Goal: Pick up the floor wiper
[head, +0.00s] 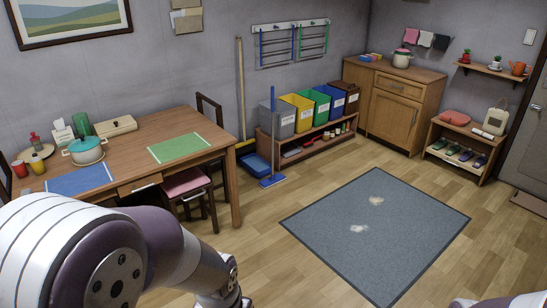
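A floor wiper (272,135) with a thin blue handle and a flat blue head stands upright in front of the left end of the low bin shelf. Its head (273,181) rests on the wood floor. My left arm fills the lower left of the head view, well short of the wiper, and its gripper is out of frame. Only a sliver of my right arm shows at the bottom right edge; its gripper is out of frame too.
A wooden-handled broom (241,90) and a blue dustpan (256,164) are close left of the wiper. The dining table (200,130) and a stool (185,184) stand further left. A grey mat (370,240) with pale spots lies on open floor to the right.

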